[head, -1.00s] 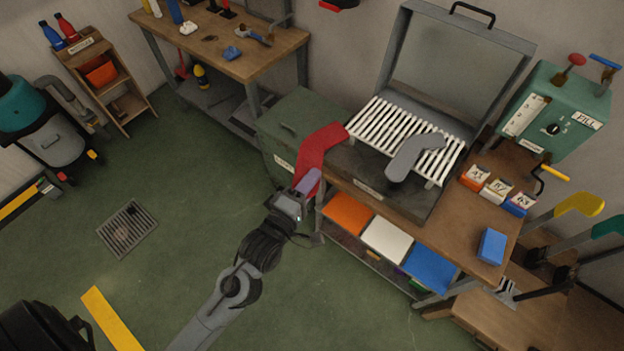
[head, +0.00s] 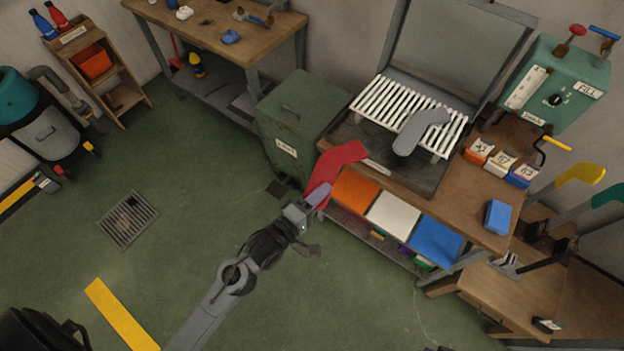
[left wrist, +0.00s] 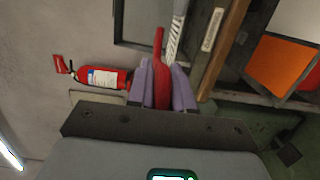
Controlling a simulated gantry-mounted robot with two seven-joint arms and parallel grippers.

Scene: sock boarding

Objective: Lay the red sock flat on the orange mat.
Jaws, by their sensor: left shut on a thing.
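The red sock (head: 336,163) is held at one end by my left gripper (head: 318,196), in front of the bench. In the left wrist view the red sock (left wrist: 160,75) stands edge-on between the two purple fingers of the left gripper (left wrist: 162,88), which are shut on it. The orange mat (head: 354,192) is the leftmost of three coloured mats at the bench front, just right of the sock. The orange mat (left wrist: 278,66) also shows bare at the right of the left wrist view. My right gripper is not in view.
A white mat (head: 393,215) and a blue mat (head: 436,242) lie right of the orange one. A grey sock form (head: 420,130) lies on the white slatted rack (head: 370,100). A green cabinet (head: 300,120) stands left of the bench. Open floor lies around my left arm.

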